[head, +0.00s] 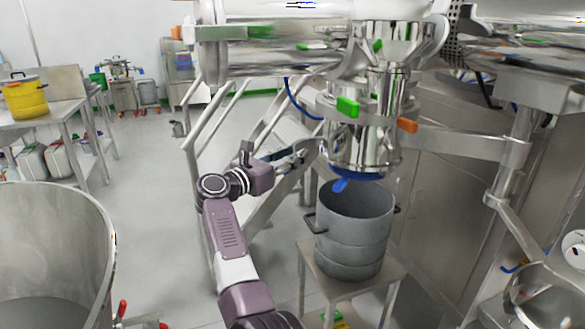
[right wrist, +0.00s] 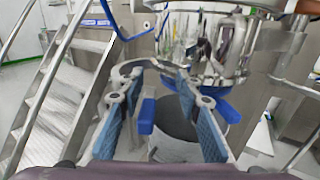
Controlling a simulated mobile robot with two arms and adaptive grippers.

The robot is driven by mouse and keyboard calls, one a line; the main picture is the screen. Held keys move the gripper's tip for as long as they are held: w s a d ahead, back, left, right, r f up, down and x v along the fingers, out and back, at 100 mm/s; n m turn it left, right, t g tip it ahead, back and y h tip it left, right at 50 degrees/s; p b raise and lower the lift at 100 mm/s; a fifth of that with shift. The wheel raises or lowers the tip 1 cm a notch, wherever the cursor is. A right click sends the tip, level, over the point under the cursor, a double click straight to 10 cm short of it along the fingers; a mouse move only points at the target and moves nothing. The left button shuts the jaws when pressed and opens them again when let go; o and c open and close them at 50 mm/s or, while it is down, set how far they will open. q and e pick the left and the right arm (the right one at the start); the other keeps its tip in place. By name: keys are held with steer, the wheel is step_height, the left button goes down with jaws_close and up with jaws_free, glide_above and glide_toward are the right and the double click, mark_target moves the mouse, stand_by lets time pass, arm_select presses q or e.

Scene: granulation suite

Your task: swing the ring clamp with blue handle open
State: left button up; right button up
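The ring clamp's blue handle (head: 340,185) hangs at the lower front of the shiny steel vessel (head: 365,145), beside a blue band at its bottom edge. My right gripper (head: 298,154) is left of the vessel, slightly higher than the handle and apart from it in the head view. In the right wrist view, the gripper (right wrist: 158,125) is open, with its blue-padded fingers wide apart. The blue handle (right wrist: 147,115) appears between them, nearer the left finger; I cannot tell whether it touches. Much of the clamp ring is hidden. My left gripper is out of view.
A grey drum (head: 355,230) stands on a small steel table (head: 345,281) directly below the vessel. Green (head: 347,107) and orange (head: 407,125) handles sit higher on the vessel. Steel stairs (head: 240,185) are at left, and a large steel bowl (head: 60,240) is at lower left.

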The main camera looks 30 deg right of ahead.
step_height(320, 180, up, 6)
steer(key=shift+d+f, duration=0.1)
steer(key=shift+f, duration=0.05)
stand_by(0.6)
